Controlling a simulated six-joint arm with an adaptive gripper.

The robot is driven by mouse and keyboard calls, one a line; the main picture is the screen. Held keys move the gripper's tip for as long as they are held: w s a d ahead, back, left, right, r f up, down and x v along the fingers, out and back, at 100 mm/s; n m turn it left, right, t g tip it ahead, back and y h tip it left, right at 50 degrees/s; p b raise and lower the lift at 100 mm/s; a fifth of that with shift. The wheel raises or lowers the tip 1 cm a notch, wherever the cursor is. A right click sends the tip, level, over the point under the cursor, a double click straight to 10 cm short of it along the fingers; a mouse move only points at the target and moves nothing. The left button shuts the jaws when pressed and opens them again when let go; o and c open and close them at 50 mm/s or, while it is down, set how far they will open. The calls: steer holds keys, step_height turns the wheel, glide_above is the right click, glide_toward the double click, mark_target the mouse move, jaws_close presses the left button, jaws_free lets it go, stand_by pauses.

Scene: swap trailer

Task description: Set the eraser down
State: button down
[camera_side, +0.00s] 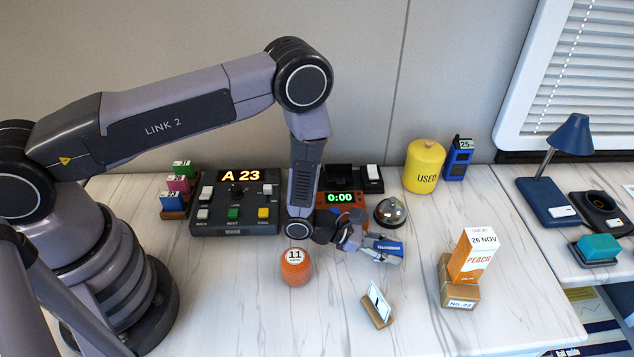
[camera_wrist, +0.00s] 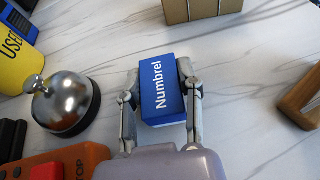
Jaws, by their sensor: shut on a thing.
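The eraser, a blue block with a white "Numbrel" label, shows in the wrist view (camera_wrist: 168,98) and in the side view (camera_side: 388,248). My gripper (camera_side: 378,250) is shut on it, with one finger on each long side; its fingers also show in the wrist view (camera_wrist: 160,75). The eraser is low over the white marble-patterned table (camera_side: 340,335). I cannot tell whether its underside touches the table. Part of the eraser is hidden by the fingers in the side view.
A silver bell (camera_side: 391,212) and an orange timer (camera_side: 343,199) stand behind my gripper. Clear table lies between the eraser and carton.

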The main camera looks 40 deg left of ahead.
mark_target(391, 247)
step_height(391, 247, up, 9)
steer(key=shift+r, duration=0.1)
steer(key=w+a+r+n+t+y, duration=0.2)
steer(key=a+r, duration=0.6)
steer(key=w+a+r+n+t+y, duration=0.1)
steer(key=w+a+r+n+y, duration=0.1)
steer(key=a+r, duration=0.65)
steer(key=s+a+r+n+t+y, duration=0.1)
steer(key=s+a+r+n+y, duration=0.1)
steer(key=a+r, duration=0.4)
steer(key=s+a+n, duration=0.1)
steer(key=a, duration=0.4)
steer(key=shift+s+a+r+t+y, duration=0.2)
steer(key=shift+a+r+t+y, duration=0.1)
steer(key=shift+r+y, duration=0.1)
